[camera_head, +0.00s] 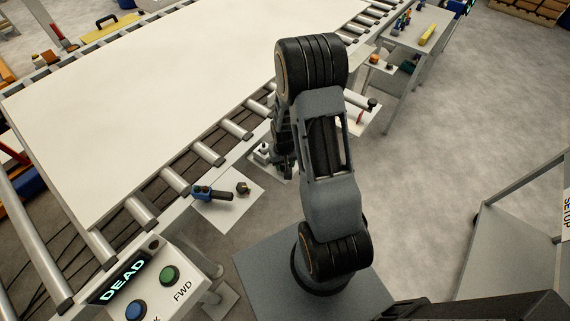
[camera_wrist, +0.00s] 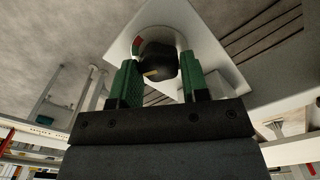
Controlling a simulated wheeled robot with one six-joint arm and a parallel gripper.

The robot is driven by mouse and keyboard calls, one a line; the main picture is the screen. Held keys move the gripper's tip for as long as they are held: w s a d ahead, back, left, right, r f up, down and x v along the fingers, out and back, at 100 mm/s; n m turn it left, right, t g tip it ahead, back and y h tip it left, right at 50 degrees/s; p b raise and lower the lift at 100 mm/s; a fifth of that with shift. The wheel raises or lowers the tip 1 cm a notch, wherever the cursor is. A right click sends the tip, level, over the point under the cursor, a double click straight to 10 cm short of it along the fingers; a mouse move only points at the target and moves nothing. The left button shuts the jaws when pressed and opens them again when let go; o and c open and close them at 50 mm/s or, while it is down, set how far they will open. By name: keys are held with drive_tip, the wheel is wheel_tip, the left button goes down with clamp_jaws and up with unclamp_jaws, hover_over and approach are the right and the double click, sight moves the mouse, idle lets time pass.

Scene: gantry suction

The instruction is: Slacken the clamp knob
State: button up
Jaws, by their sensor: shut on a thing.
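The clamp knob (camera_wrist: 157,62) is black with a pale mark on its face. It sits over a white plate (camera_wrist: 205,42) in the wrist view, with a small red patch beside it. My gripper (camera_wrist: 160,76) has its two green ribbed fingers on either side of the knob and is shut on it. In the head view my gripper (camera_head: 283,158) points down beside the conveyor's near rail, partly behind my arm. The knob cannot be made out there.
A large white sheet (camera_head: 170,90) lies on the roller conveyor. A blue-ended lever (camera_head: 203,192) and a small dark knob (camera_head: 243,188) sit on a plate left of my gripper. A control box (camera_head: 150,285) reads "DEAD". Open floor (camera_head: 450,140) lies to the right.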

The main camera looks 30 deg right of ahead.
drive_tip(key=shift+n, duration=0.6)
drive_tip(key=o, duration=0.9)
wheel_tip(320, 180, up, 14)
drive_tip(key=shift+f+b, duration=0.1)
drive_tip(key=shift+b, duration=0.25)
drive_tip(key=shift+f, duration=0.1)
